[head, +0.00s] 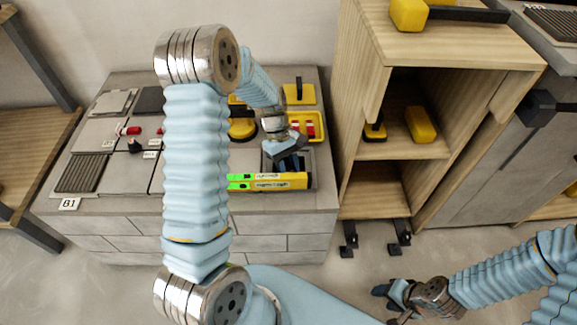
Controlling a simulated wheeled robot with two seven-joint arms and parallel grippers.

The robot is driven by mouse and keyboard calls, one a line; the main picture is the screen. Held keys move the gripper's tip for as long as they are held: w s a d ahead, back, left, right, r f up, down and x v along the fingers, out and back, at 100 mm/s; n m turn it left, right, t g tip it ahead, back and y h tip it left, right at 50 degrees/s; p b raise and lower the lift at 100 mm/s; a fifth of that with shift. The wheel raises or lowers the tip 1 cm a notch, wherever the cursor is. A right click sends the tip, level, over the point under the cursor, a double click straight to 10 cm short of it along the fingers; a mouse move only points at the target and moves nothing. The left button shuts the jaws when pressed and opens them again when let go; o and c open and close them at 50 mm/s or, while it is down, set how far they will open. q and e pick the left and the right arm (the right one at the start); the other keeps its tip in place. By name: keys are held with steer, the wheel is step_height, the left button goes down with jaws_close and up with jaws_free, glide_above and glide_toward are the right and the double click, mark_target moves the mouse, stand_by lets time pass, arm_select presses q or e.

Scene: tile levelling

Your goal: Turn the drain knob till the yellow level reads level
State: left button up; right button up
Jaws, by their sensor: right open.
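The yellow level (293,180) lies across the front right of the tiled counter. Its left part shows bright green with dark marks; the label is too small to read surely. My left gripper (290,164) is just behind the level, over a dark recessed area, pointing down; its fingers are partly hidden and their opening cannot be told. I cannot make out the drain knob for sure; a small dark knob (135,146) and a red one (131,130) stand on the left tiles. My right gripper (393,293) is open and empty, low over the floor at right.
A wooden shelf (373,189) with yellow tools stands right of the counter. My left arm hides the counter's middle.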

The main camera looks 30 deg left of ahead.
arm_select(q)
steer(key=shift+m+g, duration=0.3)
steer(key=shift+m, duration=0.5)
steer(key=o, duration=0.8)
steer(key=shift+y, duration=0.3)
steer(key=shift+c, duration=0.2)
steer(key=v, duration=1.3)
steer(key=shift+a+r+p, duration=0.15)
steer(key=shift+r+p, duration=0.2)
steer(key=shift+r, duration=0.05)
